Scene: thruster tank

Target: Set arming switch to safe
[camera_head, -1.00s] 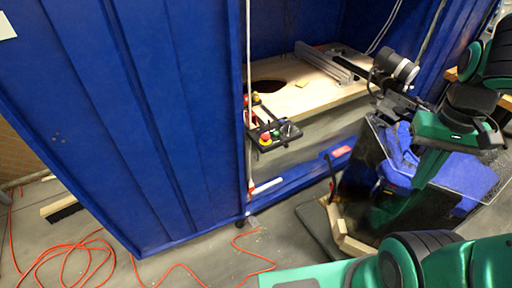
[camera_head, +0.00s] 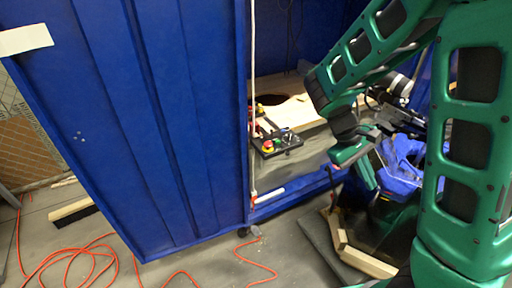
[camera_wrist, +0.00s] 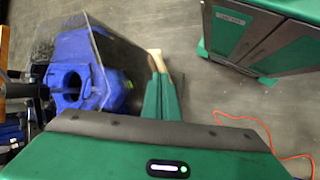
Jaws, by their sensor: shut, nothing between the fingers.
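A small black control panel (camera_head: 287,142) sits at the front edge of the wooden bench inside the blue booth, in the head view. It carries a red and yellow button (camera_head: 267,147) and other small controls. The arming switch is too small to tell apart, so its setting cannot be read. My gripper (camera_head: 371,184) is to the right of the panel and lower, apart from it, pointing down. In the wrist view my gripper's green fingers (camera_wrist: 160,65) are together and empty, above the grey floor. The panel is not in the wrist view.
The blue booth wall (camera_head: 150,130) stands left of the opening. A white pole (camera_head: 252,100) rises at the opening's edge, beside the panel. A blue device behind a clear sheet (camera_wrist: 85,75) is close left of my fingers. An orange cable (camera_head: 75,262) lies on the floor.

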